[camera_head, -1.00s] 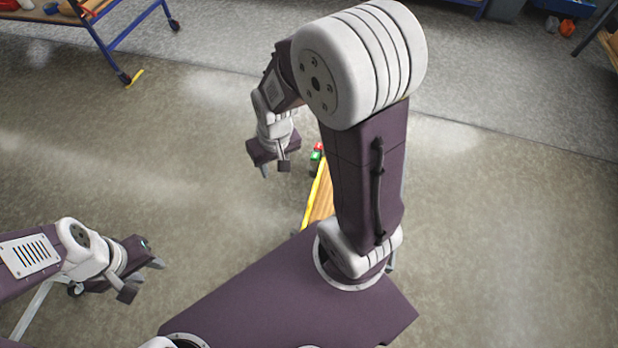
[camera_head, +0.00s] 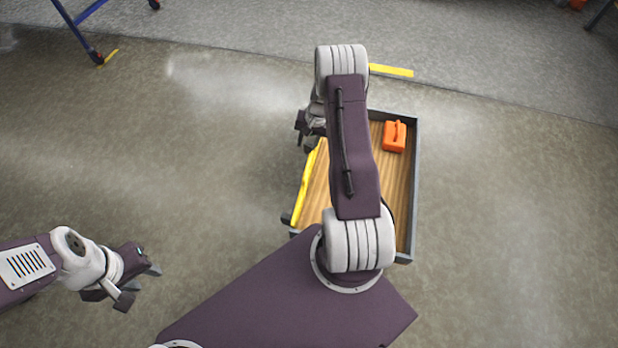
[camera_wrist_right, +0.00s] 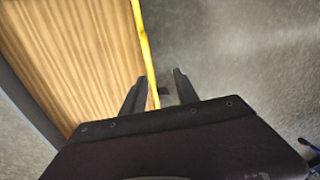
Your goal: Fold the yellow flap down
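The yellow flap (camera_head: 309,184) shows as a narrow strip along the left edge of a wooden-floored cart (camera_head: 404,190). My right arm hides part of the cart in the head view. In the right wrist view the yellow strip (camera_wrist_right: 145,50) runs along the wood's edge. There it passes between the spread fingertips of my right gripper (camera_wrist_right: 158,88). The gripper is open; whether it touches the strip I cannot tell. In the head view my right gripper (camera_head: 308,138) is near the strip's far end, partly hidden. My left gripper (camera_head: 138,286) is open and empty, left of the cart.
An orange object (camera_head: 395,136) lies in the cart's far right part. A yellow strip (camera_head: 392,70) is on the floor beyond the cart. A blue-legged table (camera_head: 82,35) stands at the far left. The floor between my left gripper and the cart is clear.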

